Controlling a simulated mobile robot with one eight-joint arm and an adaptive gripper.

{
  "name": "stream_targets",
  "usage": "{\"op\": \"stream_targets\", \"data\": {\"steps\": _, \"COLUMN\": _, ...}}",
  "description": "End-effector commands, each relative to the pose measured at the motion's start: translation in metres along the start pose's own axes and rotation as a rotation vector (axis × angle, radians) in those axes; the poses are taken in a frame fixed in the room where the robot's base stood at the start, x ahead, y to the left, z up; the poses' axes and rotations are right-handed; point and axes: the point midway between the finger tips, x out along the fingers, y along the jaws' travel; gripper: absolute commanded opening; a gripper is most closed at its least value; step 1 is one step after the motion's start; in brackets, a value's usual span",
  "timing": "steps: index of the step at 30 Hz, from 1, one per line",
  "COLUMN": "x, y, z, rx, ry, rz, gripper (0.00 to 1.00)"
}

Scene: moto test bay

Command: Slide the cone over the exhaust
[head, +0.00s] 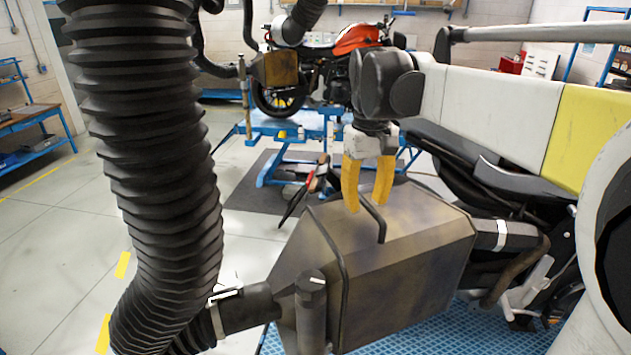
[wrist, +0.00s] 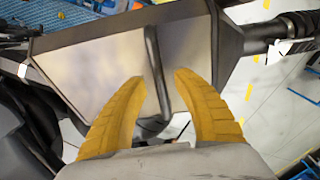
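The cone (head: 405,265) is a large, box-like, brown-grey metal hood with a bent dark handle rod (head: 375,222) on top. It also fills the upper part of the wrist view (wrist: 95,70). The dark exhaust (head: 515,236), with a silver band, meets the cone's right end in the head view. I cannot tell whether it sits inside or just behind the cone's edge. My gripper (head: 367,206) has yellow fingers and is over the cone at the handle. In the wrist view the fingers (wrist: 160,78) are apart, with the handle rod (wrist: 155,65) between them, not visibly clamped.
A thick black corrugated hose (head: 155,150) hangs at the left and joins the cone's left end. A motorcycle (head: 480,170) stands at the right by a blue platform (head: 440,330). An orange motorcycle (head: 350,50) is on a lift behind. Floor at the left is clear.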

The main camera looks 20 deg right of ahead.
Motion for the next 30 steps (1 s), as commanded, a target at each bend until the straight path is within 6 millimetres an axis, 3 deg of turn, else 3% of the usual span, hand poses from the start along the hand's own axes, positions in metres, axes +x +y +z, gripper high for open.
{"op": "stream_targets", "data": {"steps": 1, "x": 0.0, "y": 0.0, "z": 0.0, "rx": 0.0, "ry": 0.0, "rz": 0.0, "gripper": 0.19}}
{"op": "stream_targets", "data": {"steps": 3, "x": 0.0, "y": 0.0, "z": 0.0, "rx": 0.0, "ry": 0.0, "rz": 0.0, "gripper": 0.0}}
{"op": "stream_targets", "data": {"steps": 13, "x": 0.0, "y": 0.001, "z": 0.0, "rx": 0.0, "ry": -0.001, "rz": 0.0, "gripper": 0.0}}
{"op": "stream_targets", "data": {"steps": 16, "x": 0.001, "y": 0.01, "z": 0.0, "rx": 0.002, "ry": -0.001, "rz": 0.0, "gripper": 0.0}}
{"op": "stream_targets", "data": {"steps": 27, "x": 0.004, "y": 0.111, "z": 0.0, "rx": 0.006, "ry": 0.0, "rz": 0.002, "gripper": 0.0}}
{"op": "stream_targets", "data": {"steps": 30, "x": 0.004, "y": 0.13, "z": -0.001, "rx": 0.004, "ry": 0.0, "rz": 0.001, "gripper": 0.0}}
